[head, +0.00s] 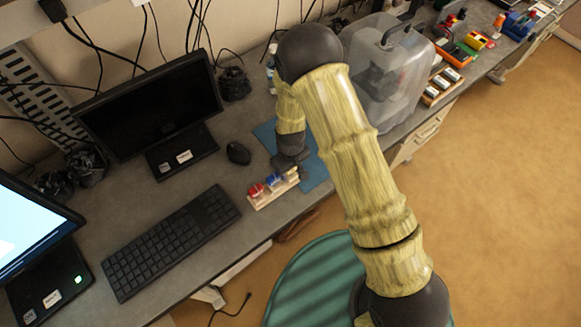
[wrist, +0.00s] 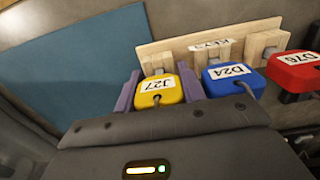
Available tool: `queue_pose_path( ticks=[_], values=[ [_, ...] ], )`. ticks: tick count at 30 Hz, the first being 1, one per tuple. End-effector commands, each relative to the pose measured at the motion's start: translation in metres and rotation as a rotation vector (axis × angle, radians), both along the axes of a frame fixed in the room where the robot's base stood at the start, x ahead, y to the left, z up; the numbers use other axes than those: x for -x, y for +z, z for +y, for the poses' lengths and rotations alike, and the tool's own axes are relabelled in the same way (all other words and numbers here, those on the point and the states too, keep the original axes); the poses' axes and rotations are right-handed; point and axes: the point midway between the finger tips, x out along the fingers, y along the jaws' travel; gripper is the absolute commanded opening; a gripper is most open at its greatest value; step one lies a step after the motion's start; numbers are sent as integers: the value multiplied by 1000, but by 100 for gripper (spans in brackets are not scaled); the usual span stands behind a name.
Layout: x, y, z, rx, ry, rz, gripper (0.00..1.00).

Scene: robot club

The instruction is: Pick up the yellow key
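The yellow key (wrist: 159,94), tagged J27, sits at the left end of a light wooden rack (wrist: 220,40) in the wrist view. The two purple fingers of my gripper (wrist: 162,92) stand on either side of it, very close to its sides. I cannot tell whether they press on it. The key is still at its slot in the rack. In the head view my gripper (head: 290,164) hangs over the left-middle of the bench at the rack (head: 272,192). The yellow key is hidden behind the gripper there.
A blue key (wrist: 233,77) tagged D24 is close right of my right finger, with a red key (wrist: 296,70) tagged D76 beyond it. A blue mat (head: 314,170) lies by the rack. A keyboard (head: 170,242), mouse (head: 238,153) and clear plastic container (head: 395,100) stand nearby.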

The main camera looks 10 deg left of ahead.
Motion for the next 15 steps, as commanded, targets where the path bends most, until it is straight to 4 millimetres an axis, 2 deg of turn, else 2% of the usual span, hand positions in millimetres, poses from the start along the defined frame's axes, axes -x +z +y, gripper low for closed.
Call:
queue_pose_path(
  ticks=[10, 15],
  values=[
    [0, 1, 0, -1, 0, -1, 17],
    [-1, 9, 1, -2, -1, -3, 17]
  ],
)
